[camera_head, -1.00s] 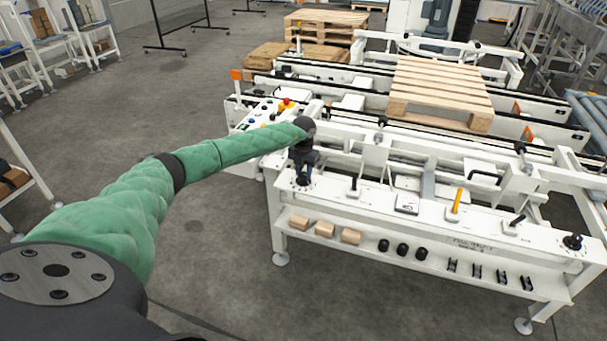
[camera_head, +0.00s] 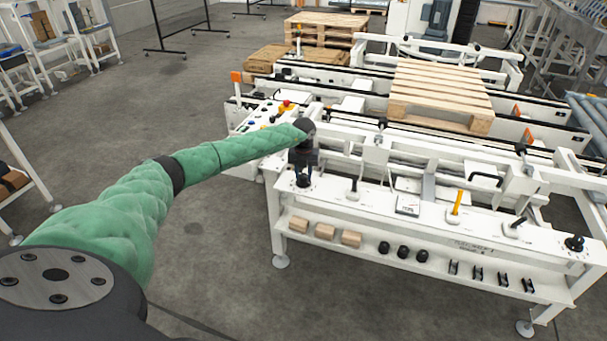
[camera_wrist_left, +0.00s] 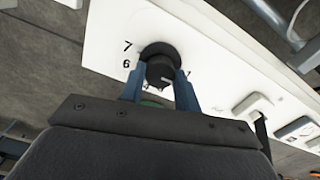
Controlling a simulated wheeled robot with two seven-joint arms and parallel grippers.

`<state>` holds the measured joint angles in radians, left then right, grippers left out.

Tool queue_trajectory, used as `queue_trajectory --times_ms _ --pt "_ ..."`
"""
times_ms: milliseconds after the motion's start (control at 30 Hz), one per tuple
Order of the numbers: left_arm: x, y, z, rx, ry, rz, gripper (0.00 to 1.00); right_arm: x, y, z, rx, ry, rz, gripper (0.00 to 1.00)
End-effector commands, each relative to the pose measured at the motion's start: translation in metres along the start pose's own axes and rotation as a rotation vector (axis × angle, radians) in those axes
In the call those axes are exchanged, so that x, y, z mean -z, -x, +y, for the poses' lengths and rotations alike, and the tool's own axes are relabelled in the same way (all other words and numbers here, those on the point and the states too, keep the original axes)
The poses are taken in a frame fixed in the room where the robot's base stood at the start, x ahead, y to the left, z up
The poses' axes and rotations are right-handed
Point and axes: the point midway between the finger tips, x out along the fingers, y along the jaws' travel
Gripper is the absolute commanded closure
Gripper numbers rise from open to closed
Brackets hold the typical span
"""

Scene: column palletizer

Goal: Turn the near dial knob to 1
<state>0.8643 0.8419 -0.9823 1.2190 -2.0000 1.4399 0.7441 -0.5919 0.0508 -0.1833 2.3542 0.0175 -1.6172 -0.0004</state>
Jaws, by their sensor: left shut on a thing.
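The near dial knob (camera_wrist_left: 160,68) is a round black knob on the white panel, and it shows between the fingers in the left wrist view. A white pointer mark sits on its lower right side. The printed numbers 7 and 6 show left of it, and a partly hidden mark shows to its right. My left gripper (camera_wrist_left: 160,92) is shut on the knob, one blue finger on each side. In the head view my left gripper (camera_head: 303,175) points down over the left end of the white bench (camera_head: 340,195), and the knob's base shows below it. My right gripper is not in view.
On the bench, right of the knob, stand a black lever (camera_head: 353,188), a yellow handle (camera_head: 456,202) and another black knob (camera_head: 574,243). Wooden blocks (camera_head: 324,231) lie on the shelf below. A control box (camera_head: 258,122) with coloured buttons stands behind my left forearm.

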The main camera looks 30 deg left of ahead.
Motion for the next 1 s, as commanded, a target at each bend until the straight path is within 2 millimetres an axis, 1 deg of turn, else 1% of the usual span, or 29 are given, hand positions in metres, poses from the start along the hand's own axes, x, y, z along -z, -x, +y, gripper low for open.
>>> queue_trajectory --times_ms 200,233,267,300,333,633,767,800,833,900,1000 --pt "-0.001 0.002 0.000 0.001 0.001 -0.003 0.91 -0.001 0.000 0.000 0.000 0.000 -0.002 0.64" --pt "-0.001 0.002 0.000 0.001 0.001 -0.003 0.64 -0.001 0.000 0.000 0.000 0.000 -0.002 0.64" --pt "-0.001 0.002 0.000 0.001 0.001 -0.003 0.58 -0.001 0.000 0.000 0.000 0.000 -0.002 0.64" --pt "-0.001 0.002 0.000 0.001 0.001 -0.002 0.50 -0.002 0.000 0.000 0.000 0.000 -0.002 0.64" --pt "-0.001 0.002 0.000 0.001 0.001 -0.002 0.46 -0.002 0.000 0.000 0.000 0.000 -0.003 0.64" --pt "-0.001 0.002 0.000 0.001 0.000 -0.001 0.46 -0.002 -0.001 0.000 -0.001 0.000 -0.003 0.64" --pt "-0.001 0.010 0.001 0.001 0.000 -0.001 0.46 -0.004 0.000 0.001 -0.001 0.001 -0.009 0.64" --pt "-0.001 0.014 0.001 0.001 0.000 -0.002 0.46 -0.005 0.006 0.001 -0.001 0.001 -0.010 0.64" --pt "-0.001 0.018 0.001 0.001 0.000 -0.002 0.46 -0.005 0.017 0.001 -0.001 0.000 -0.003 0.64" --pt "-0.001 0.029 0.000 0.002 0.000 -0.004 0.46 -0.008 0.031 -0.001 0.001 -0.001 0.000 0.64" --pt "-0.001 0.044 0.000 0.001 0.000 -0.004 0.46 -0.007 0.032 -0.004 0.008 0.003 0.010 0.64"
